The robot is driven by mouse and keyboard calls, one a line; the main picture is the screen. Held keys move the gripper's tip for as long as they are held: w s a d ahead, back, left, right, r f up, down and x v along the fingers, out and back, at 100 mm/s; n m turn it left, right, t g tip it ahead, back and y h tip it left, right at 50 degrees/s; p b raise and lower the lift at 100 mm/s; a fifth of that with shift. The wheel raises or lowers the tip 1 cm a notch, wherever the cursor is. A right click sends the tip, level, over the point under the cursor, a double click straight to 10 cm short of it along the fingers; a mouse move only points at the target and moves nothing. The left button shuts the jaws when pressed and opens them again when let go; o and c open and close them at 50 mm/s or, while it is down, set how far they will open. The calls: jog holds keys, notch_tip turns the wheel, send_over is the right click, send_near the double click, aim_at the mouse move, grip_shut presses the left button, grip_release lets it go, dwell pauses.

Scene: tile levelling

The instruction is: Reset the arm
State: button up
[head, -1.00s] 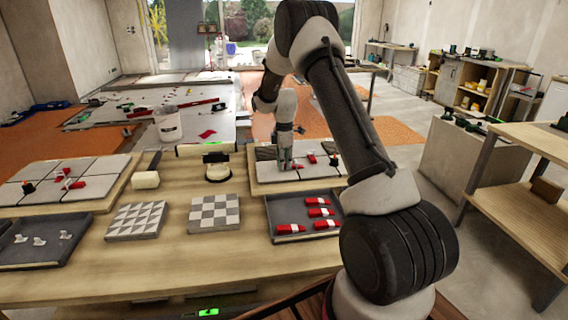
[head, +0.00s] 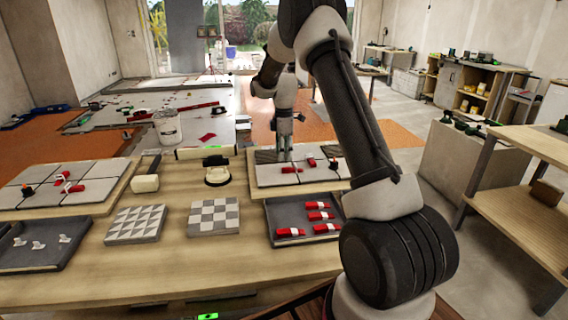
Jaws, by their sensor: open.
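My gripper (head: 284,154) points down just above the right tile board (head: 265,180), near its back edge. It looks empty; its fingertips are small in this view, and I cannot tell whether they touch the board. Red wedges lie on the board to the right of the gripper, one of them (head: 311,162) close by. My arm reaches from the lower right, up and over to the board.
A dark tray (head: 275,237) with several red wedges sits in front of the board. Two patterned tiles (head: 136,224) (head: 213,216), a left tile board (head: 97,208) and a tray with white clips (head: 79,254) share the table. A bucket (head: 167,126) stands behind.

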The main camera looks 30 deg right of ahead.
notch_tip(320, 180, up, 6)
jog(key=s+a+r+m+t, duration=0.1)
jog(key=s+r+m, duration=0.4)
jog(key=s, duration=0.9)
jog(key=s+a+r+m+t, duration=0.2)
jog(key=s+r+m, duration=0.3)
jog(key=s, duration=0.9)
jog(key=s+a+r+m+t, duration=0.1)
jog(key=s+r+m, duration=0.3)
jog(key=s, duration=0.9)
jog(key=shift+s+a+r+m, duration=0.4)
jog(key=shift+a+r, duration=0.25)
jog(key=shift+a, duration=0.15)
